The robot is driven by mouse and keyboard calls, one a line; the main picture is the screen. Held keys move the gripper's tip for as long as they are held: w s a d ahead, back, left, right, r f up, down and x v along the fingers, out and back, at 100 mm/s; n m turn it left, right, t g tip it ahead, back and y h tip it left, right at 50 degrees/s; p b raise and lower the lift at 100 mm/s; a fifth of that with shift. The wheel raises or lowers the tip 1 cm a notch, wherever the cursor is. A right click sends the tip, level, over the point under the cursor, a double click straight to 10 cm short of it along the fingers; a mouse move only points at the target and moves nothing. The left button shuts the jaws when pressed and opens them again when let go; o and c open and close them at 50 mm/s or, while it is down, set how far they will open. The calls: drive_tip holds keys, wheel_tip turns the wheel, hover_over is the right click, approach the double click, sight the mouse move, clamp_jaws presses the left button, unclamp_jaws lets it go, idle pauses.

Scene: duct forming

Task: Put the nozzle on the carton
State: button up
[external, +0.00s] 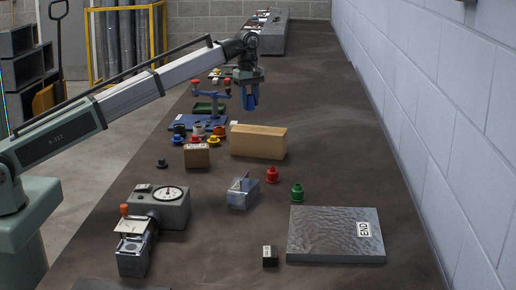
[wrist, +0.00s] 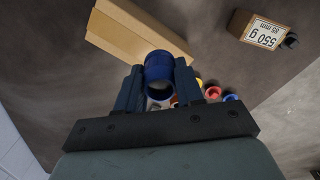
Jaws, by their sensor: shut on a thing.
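My gripper (external: 248,96) is shut on a blue, hollow, round nozzle (wrist: 159,68), held between its two dark fingers (wrist: 158,84) in the wrist view. In the external view the gripper hangs above the bench, behind the long tan box, and the nozzle is partly hidden by the fingers. The carton (external: 196,155), a small brown box, stands on the bench left of the long box. In the wrist view the carton (wrist: 246,24) is at upper right, with a white label reading 550 g, 85 mm. Nothing is seen on top of it.
The long tan box (external: 258,142) stands right of the carton. A black knob (external: 162,163), grey dial device (external: 168,205), red fitting (external: 272,174) and green fitting (external: 297,192) are nearer. The wall bounds the right.

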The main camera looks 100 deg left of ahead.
drive_tip(key=w+a+r+m, duration=0.2)
drive_tip(key=w+a+m, duration=0.1)
drive_tip(key=m, duration=0.4)
approach(259, 131)
drive_tip(key=shift+w+a+f, duration=0.1)
drive_tip(key=shift+a+f, duration=0.05)
drive_tip(key=shift+f, duration=1.3)
drive_tip(key=shift+a+f, duration=0.2)
drive_tip(key=shift+f, duration=1.3)
drive_tip(key=shift+f, duration=0.1)
drive_tip(key=o, duration=1)
wheel_tip(259, 131, up, 12)
